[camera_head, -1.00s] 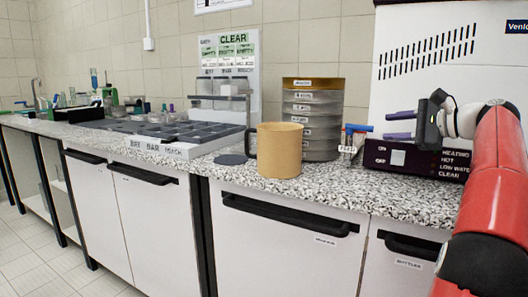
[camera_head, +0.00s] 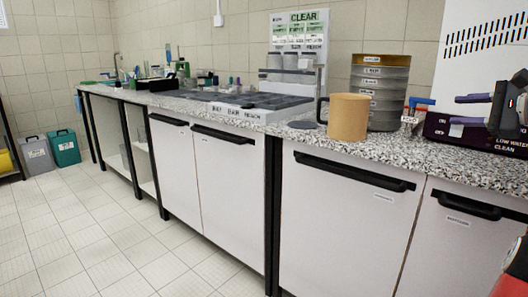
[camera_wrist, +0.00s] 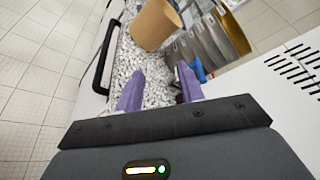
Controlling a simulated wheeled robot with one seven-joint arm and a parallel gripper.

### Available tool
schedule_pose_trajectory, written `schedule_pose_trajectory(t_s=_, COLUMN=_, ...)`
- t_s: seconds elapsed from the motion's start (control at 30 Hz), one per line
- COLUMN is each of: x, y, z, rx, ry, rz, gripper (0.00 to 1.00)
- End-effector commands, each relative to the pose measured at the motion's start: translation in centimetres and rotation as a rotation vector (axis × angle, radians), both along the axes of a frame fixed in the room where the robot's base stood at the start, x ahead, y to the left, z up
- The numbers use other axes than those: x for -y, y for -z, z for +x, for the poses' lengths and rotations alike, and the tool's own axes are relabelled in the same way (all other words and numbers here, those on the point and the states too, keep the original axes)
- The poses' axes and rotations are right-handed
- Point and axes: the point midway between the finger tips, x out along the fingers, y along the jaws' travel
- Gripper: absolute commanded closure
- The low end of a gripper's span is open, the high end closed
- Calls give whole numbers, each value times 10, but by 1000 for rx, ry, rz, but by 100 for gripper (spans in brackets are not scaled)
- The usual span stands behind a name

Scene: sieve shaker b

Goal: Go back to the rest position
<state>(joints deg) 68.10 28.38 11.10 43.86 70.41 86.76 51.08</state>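My gripper (camera_head: 466,109) is at the right edge of the head view, in front of the dark appliance base and above the counter. Its two purple fingers point left and stand apart. The wrist view shows the same open gripper (camera_wrist: 160,88), with only speckled counter between the fingers and nothing held. Most of my arm is out of the head view.
A stack of labelled sieves (camera_head: 379,88) stands behind the mug. A dark disc (camera_head: 303,125) and a sectioned tray (camera_head: 235,104) lie to the left. A white machine (camera_head: 490,45) is at the right. Grey and teal bins (camera_head: 65,149) stand on the far-left floor. The floor in front is clear.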

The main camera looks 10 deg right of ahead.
Motion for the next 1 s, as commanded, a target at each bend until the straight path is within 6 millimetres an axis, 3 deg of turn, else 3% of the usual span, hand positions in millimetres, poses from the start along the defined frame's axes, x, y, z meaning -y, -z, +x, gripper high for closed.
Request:
schedule_pose_trajectory(t_s=0.37, x=-64, y=16, z=31, rx=-87, ry=-50, rz=-118, gripper=62)
schedule_pose_trajectory(t_s=0.57, x=-125, y=37, z=44, rx=-161, ry=-105, rz=-247, gripper=62)
schedule_pose_trajectory(t_s=0.67, x=-166, y=52, z=44, rx=-206, ry=-151, rz=-345, gripper=62)
schedule_pose_trajectory(t_s=0.77, x=-218, y=75, z=35, rx=-256, ry=-219, rz=-483, gripper=62)
schedule_pose_trajectory(t_s=0.83, x=-260, y=97, z=19, rx=-288, ry=-287, rz=-612, gripper=62)
schedule_pose_trajectory(t_s=1.0, x=-339, y=160, z=-48, rx=-327, ry=-490, rz=-967, gripper=62)
